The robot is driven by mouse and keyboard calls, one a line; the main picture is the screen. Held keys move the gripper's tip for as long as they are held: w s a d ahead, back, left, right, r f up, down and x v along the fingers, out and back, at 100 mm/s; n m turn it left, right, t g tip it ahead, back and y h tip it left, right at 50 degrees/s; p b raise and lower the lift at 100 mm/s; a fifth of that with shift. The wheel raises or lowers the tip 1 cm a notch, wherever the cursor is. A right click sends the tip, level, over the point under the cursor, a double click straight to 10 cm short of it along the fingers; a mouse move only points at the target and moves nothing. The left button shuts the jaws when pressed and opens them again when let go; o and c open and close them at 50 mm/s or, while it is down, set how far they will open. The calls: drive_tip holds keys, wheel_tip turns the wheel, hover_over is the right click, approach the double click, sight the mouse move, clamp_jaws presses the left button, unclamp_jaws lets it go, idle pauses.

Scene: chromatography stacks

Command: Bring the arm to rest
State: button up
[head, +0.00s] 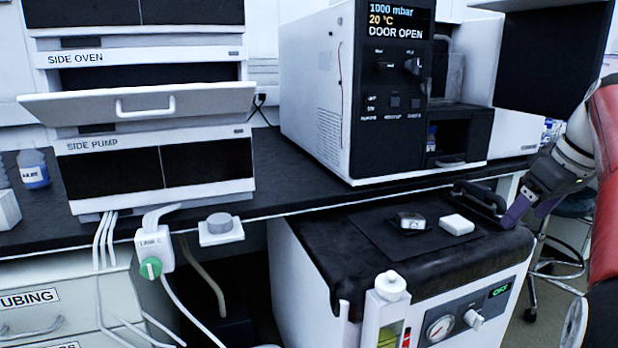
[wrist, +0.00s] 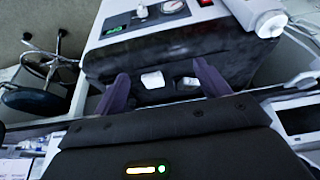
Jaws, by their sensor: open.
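My gripper (head: 512,216) is at the right in the head view, its purple fingers pointing down and left beside the right end of the black-topped cabinet (head: 335,250). In the wrist view my gripper (wrist: 160,68) shows two purple fingers spread well apart, with nothing held between them. A white block (head: 456,224) and a small metallic-looking piece (head: 410,221) lie on a dark mat on the cabinet top. The white block (wrist: 152,79) and the small piece (wrist: 188,82) appear beyond the gripper body in the wrist view, between the fingers. My arm is bent at the right edge.
The bench (head: 265,185) carries an instrument reading DOOR OPEN (head: 395,100) and a stack with SIDE OVEN and SIDE PUMP units (head: 155,165). A black handle (head: 480,197) is close to my gripper. A stool (head: 572,205) stands behind at right. A white cylinder (head: 390,287) stands at the cabinet front.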

drive_tip(key=s+a+f+m+p, duration=0.1)
drive_tip(key=s+a+f+m, duration=0.1)
drive_tip(key=s+a+f, duration=0.7)
drive_tip(key=s+a+f+m+t+h+p, duration=0.1)
drive_tip(key=s+a+f+m, duration=0.1)
drive_tip(key=s+a+f, duration=0.6)
drive_tip(key=s+a, duration=0.1)
drive_tip(key=a, duration=0.5)
drive_tip(key=shift+s+f, duration=0.2)
drive_tip(key=shift+f, duration=0.15)
drive_tip(key=shift+o, duration=0.4)
